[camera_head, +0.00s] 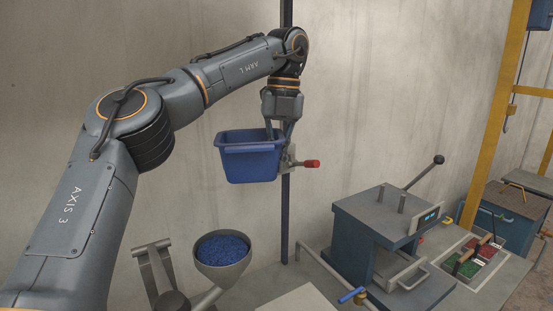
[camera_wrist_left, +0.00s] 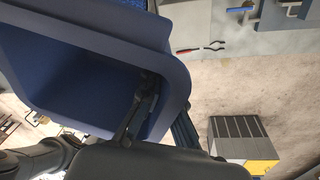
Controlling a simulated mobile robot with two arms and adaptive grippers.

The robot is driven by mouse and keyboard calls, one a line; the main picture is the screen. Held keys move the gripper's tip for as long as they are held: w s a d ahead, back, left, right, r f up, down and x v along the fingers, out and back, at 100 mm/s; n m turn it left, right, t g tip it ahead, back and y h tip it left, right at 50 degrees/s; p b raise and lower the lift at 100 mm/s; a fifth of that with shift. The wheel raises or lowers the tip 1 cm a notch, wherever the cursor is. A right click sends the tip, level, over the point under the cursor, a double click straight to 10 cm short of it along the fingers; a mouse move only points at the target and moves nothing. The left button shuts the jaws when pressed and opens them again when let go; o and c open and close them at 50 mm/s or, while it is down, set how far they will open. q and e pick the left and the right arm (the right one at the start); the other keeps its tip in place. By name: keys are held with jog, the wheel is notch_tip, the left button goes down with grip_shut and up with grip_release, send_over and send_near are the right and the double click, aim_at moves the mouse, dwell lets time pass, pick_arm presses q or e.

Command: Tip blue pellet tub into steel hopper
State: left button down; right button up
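My left gripper (camera_head: 287,132) is shut on the right side wall of the blue tub (camera_head: 250,164). One finger is inside the tub and one outside, as the left wrist view (camera_wrist_left: 165,110) shows. The tub hangs in the air, close to upright in the head view. The part of its inside seen in the left wrist view (camera_wrist_left: 75,85) looks bare; the rest is hidden. The steel hopper (camera_head: 222,272) stands below the tub and slightly left, with blue pellets (camera_head: 221,249) in it. My right gripper is not in view.
A dark post (camera_head: 285,215) stands just right of the tub, with a red-ended handle (camera_head: 312,163) near it. A press-like machine (camera_head: 372,235) with a lever is at the right. Beyond it is a tray (camera_head: 480,262) with red and green contents.

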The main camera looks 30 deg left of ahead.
pick_arm(q)
jog(key=s+d+r, duration=0.3)
jog(key=s+d, duration=0.2)
jog(key=d, duration=0.1)
dwell(0.3)
jog(key=shift+w+a+f, duration=0.1)
jog(key=shift+f, duration=0.05)
